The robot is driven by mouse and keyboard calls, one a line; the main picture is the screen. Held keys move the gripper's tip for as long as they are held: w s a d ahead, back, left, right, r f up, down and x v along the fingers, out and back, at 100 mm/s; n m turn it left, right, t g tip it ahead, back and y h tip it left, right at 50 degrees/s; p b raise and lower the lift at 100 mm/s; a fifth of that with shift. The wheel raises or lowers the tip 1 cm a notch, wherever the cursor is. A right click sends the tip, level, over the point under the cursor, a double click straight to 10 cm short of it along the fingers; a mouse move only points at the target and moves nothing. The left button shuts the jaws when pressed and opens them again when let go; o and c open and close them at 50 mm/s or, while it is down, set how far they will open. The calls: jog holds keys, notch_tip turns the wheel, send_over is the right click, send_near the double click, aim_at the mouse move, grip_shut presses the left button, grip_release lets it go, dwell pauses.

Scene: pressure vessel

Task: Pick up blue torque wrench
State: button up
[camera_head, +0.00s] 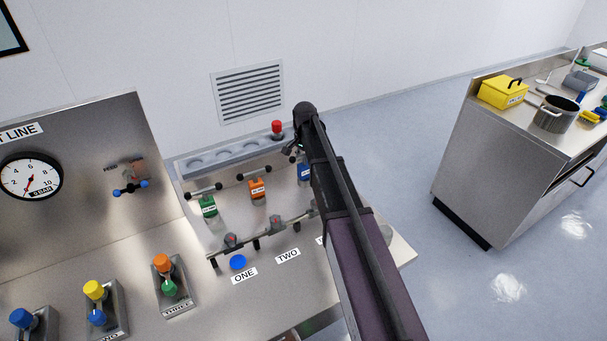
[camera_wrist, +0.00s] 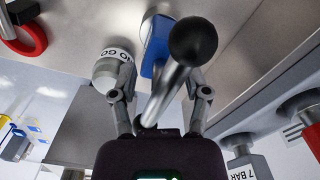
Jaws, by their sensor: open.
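The blue torque wrench (camera_head: 304,173) is on the rack at the right of the row, partly hidden behind my arm; its blue body is what shows in the head view. In the wrist view its blue block (camera_wrist: 155,46) is ahead of my gripper, with a silver bar and a black ball end (camera_wrist: 193,42) in front of it. My gripper (camera_wrist: 158,88) is open, with one finger on each side of the silver bar. I cannot tell whether either finger touches it. In the head view my gripper (camera_head: 293,148) is at the blue wrench, mostly hidden by my arm.
A green wrench (camera_head: 208,206) and an orange wrench (camera_head: 257,188) are to the left on the rack. A grey "NO GO" piece (camera_wrist: 108,70) is by the left finger. A grey "7 BAR" block (camera_wrist: 249,165) is at lower right. A red-topped piece (camera_head: 277,128) stands behind.

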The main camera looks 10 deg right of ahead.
grip_shut()
jog(key=shift+r, duration=0.1)
dwell(0.5)
notch_tip(320, 180, up, 10)
jog(key=p, duration=1)
dwell(0.6)
